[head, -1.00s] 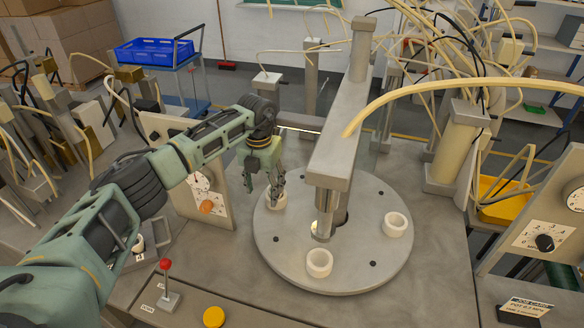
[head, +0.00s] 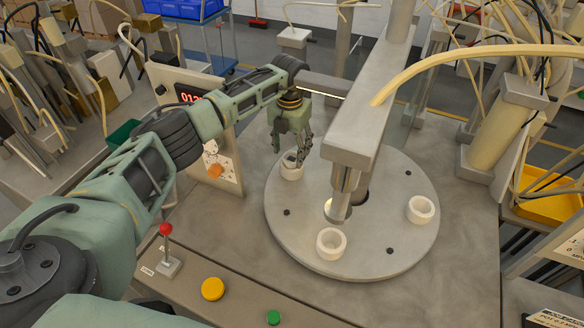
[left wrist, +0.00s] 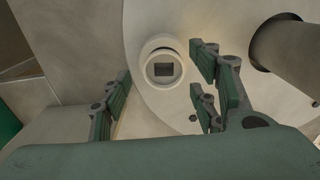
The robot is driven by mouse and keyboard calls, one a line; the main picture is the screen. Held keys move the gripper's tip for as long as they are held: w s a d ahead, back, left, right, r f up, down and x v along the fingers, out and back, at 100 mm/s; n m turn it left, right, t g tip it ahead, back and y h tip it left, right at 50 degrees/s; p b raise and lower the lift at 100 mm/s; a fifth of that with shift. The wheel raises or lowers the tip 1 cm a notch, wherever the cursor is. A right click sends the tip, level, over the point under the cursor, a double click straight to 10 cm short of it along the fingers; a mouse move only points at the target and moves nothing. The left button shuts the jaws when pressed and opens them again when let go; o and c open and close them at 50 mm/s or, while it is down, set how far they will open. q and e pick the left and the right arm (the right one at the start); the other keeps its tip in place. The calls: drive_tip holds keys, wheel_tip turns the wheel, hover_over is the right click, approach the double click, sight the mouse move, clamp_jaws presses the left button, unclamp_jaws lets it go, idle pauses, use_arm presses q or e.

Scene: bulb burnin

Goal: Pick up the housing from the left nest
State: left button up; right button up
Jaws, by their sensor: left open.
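A round white nest (head: 291,172) stands at the left edge of the grey turntable, with a housing in it. In the left wrist view the housing (left wrist: 163,68) shows as a pale round piece with a dark square opening, inside the nest's white ring (left wrist: 146,48). My left gripper (head: 290,150) is over this nest, pointing down, partly hiding it. In the left wrist view the left gripper (left wrist: 162,76) is open, with one finger left of the housing and two to its right, and nothing held. My right gripper is not in view.
The turntable (head: 385,180) carries two other white rings, at the front (head: 331,243) and the right (head: 421,209). A grey overhead beam (head: 362,125) with a vertical cylinder is close to my gripper's right.

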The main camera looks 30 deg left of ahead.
use_arm(q)
wheel_tip(320, 180, down, 2)
drive_tip(key=shift+r, duration=0.15)
drive_tip(key=c, duration=1)
